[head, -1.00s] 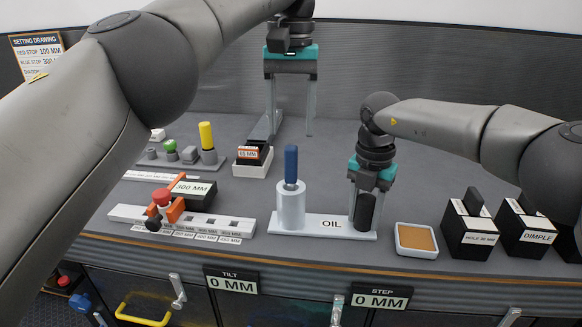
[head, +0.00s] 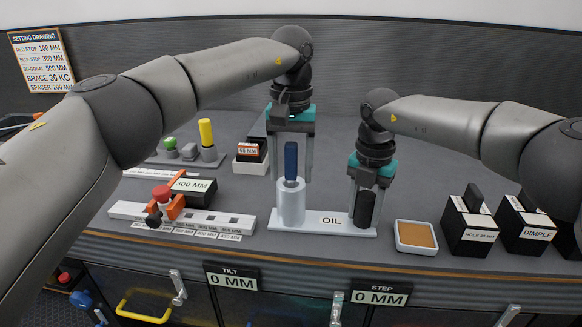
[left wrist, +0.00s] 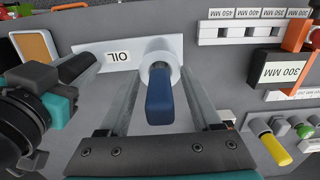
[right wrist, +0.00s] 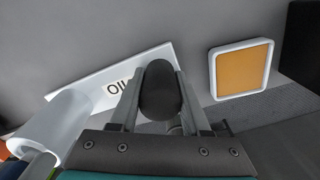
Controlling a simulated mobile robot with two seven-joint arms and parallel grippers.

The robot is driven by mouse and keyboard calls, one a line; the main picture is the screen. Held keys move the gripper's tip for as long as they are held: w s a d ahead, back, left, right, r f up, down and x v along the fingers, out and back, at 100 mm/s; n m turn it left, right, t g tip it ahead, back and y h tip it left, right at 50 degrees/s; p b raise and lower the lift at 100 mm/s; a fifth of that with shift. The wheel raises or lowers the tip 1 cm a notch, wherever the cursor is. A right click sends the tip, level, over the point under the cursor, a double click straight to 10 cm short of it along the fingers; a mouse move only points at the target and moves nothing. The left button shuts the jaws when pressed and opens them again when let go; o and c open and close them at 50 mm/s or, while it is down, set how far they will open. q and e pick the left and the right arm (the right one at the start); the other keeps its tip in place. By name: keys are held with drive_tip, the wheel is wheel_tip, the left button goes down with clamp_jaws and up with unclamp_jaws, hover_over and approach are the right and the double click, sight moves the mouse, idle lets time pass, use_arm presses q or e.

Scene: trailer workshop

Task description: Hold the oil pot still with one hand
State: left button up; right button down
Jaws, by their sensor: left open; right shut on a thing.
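The oil pot is a white base plate marked OIL (head: 325,221) with a pale cylinder (head: 291,207) at its left end and a black upright grip (head: 365,210) at its right end. A blue handle (head: 291,161) stands upright out of the cylinder. My right gripper (head: 367,200) is shut on the black grip, which shows between its fingers in the right wrist view (right wrist: 160,90). My left gripper (head: 292,178) is open and points down, its fingers on either side of the blue handle. The left wrist view shows gaps between the handle (left wrist: 160,97) and both fingers.
An orange-topped square pad (head: 416,237) and black labelled blocks (head: 470,228) stand right of the plate. A white rail with a red-knobbed stop (head: 163,196) lies to the left. A 55 MM block (head: 249,153) stands behind, near my left gripper.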

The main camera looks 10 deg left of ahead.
use_arm(q)
clamp_jaws()
idle(1.0)
